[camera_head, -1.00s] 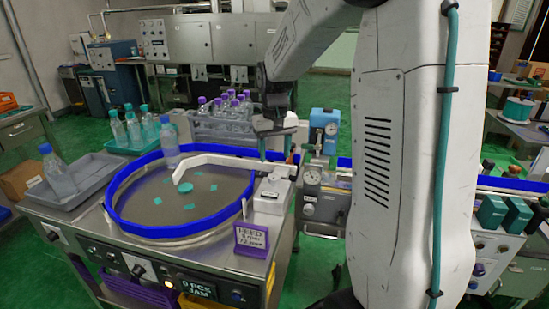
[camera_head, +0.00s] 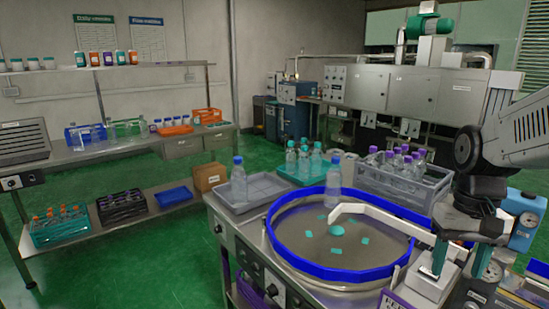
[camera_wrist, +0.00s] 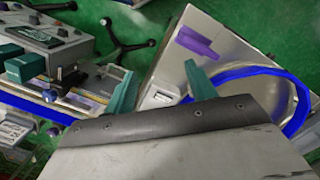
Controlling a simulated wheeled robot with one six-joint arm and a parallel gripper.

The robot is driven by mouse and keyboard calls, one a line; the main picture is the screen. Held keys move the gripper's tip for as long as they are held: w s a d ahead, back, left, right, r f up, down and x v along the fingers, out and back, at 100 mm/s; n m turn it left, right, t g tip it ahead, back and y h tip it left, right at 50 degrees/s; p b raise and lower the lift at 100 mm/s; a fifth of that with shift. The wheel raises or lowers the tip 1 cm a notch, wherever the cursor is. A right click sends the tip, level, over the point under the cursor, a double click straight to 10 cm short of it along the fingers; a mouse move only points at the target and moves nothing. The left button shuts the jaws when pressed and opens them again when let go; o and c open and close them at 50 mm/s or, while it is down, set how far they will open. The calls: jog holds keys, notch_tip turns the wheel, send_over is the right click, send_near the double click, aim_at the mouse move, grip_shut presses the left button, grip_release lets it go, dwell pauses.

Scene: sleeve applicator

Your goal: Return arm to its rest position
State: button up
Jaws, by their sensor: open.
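My gripper (camera_head: 461,262) hangs from my arm at the right side of the head view, pointing down near the white box beside the round table. Its two teal fingers are apart. In the wrist view my gripper (camera_wrist: 160,86) shows the same spread fingers with nothing held between them. A round feed table (camera_head: 292,262) with a blue rim stands left of my gripper. Small teal pieces (camera_head: 337,231) lie on it. A white guide arm (camera_head: 380,213) reaches across it to the white box (camera_head: 428,283).
A grey tray (camera_head: 262,192) with a blue-capped bottle (camera_head: 239,182) stands left of the round table. A grey crate (camera_head: 416,190) of purple-capped bottles stands behind it. A blue gauge unit (camera_head: 526,218) is close right of my gripper. Green floor is open at left.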

jog(key=s+a+r+n+t, duration=0.2)
jog(key=s+a, duration=0.5)
jog(key=s, duration=0.5)
jog(key=shift+a+r+n+t, duration=0.2)
jog(key=shift+r+n+t, duration=0.1)
jog(key=shift+r, duration=0.25)
jog(key=shift+s+d, duration=0.1)
